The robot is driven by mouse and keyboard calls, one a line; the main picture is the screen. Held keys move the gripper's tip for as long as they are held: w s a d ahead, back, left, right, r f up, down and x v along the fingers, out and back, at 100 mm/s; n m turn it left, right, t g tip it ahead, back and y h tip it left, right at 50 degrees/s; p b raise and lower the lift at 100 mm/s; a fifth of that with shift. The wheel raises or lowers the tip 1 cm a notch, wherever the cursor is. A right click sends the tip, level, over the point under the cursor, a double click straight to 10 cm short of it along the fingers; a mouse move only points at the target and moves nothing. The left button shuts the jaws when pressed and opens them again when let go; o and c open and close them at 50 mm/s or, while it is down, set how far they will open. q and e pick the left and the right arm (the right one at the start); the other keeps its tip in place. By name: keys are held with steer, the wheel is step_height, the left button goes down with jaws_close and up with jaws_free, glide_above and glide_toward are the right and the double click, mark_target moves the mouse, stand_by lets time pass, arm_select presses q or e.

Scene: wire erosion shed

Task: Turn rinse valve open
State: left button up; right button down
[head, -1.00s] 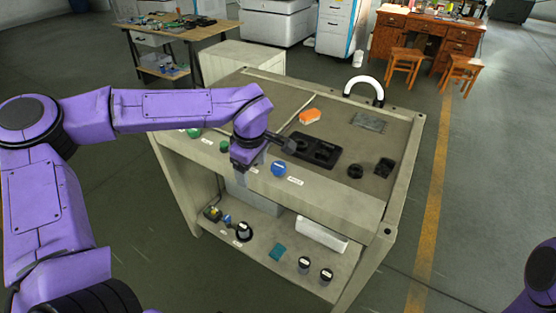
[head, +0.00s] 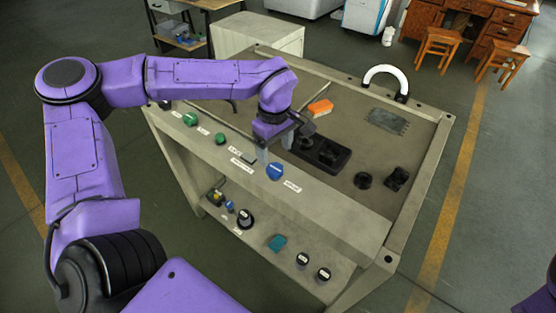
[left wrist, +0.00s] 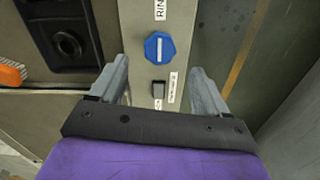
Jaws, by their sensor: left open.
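The rinse valve (head: 275,171) is a blue knob on the front face of the bench. In the left wrist view the blue knob (left wrist: 160,48) shows a white line across its face, running up and down in the picture. A label starting "RIN", cut off by the picture edge, sits beside it. My left gripper (head: 277,147) is open and empty, close to the knob. In the left wrist view the knob appears just beyond and between the two spread fingertips (left wrist: 160,70); no contact shows. My right gripper is out of view.
A small dark switch (left wrist: 158,90) with a label lies between the fingers. Green knobs (head: 190,119) sit farther left on the front. A black tray (head: 325,154) and an orange block (head: 320,108) lie on the bench top. The lower shelf (head: 265,225) holds several small items.

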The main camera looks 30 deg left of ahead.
mark_target(274, 167)
arm_select(q)
steer(key=f, duration=0.6)
steer(key=shift+a+f+p, duration=0.2)
steer(key=shift+p, duration=0.1)
steer(key=shift+d+f, duration=0.1)
steer(key=shift+f, duration=0.05)
steer(key=c, duration=1)
steer(key=shift+c, duration=0.2)
